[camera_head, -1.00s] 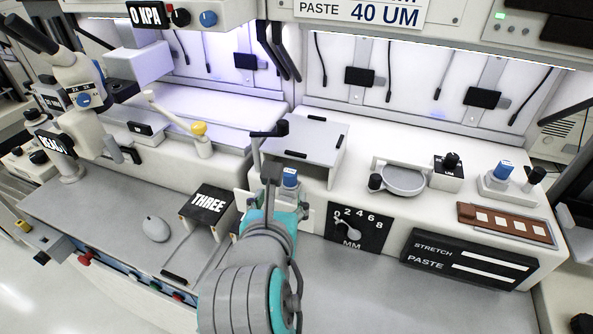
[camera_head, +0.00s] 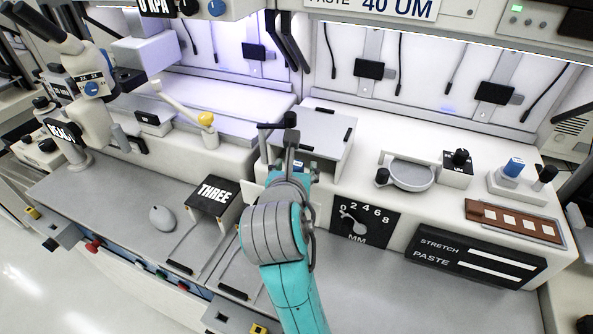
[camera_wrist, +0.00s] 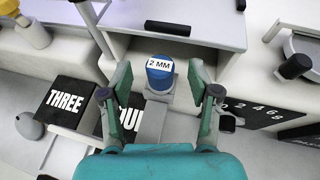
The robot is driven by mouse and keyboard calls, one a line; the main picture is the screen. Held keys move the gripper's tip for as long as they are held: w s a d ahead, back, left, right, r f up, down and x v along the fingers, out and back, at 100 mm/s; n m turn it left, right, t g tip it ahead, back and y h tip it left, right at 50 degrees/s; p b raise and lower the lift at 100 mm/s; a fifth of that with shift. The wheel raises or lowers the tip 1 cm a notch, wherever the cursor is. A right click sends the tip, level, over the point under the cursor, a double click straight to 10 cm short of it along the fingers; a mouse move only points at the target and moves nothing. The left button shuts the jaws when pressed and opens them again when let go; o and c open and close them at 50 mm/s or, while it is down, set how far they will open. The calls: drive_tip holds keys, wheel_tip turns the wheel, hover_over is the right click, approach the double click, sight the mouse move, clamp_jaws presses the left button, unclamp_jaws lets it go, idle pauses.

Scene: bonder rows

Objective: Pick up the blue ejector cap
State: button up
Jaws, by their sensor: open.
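A blue cap (camera_wrist: 160,72) with a white "2 MM" label stands upright on a grey mount in the wrist view. My gripper (camera_wrist: 160,88) is open, with one green-padded finger on each side of the cap. Visible gaps separate both fingers from it. In the head view my gripper (camera_head: 290,155) is at the front of the grey-topped stand, and my arm hides most of this cap.
The grey-topped stand (camera_head: 322,135) lies just beyond the gripper. A black "THREE" block (camera_head: 214,194) is to the left and a black dial panel (camera_head: 361,223) to the right. A round grey plate (camera_head: 412,176) and brown tray (camera_head: 490,215) are further right.

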drive_tip(key=shift+w+f, duration=0.15)
drive_tip(key=shift+w, duration=0.2)
drive_tip(key=shift+c, duration=0.2)
clamp_jaws()
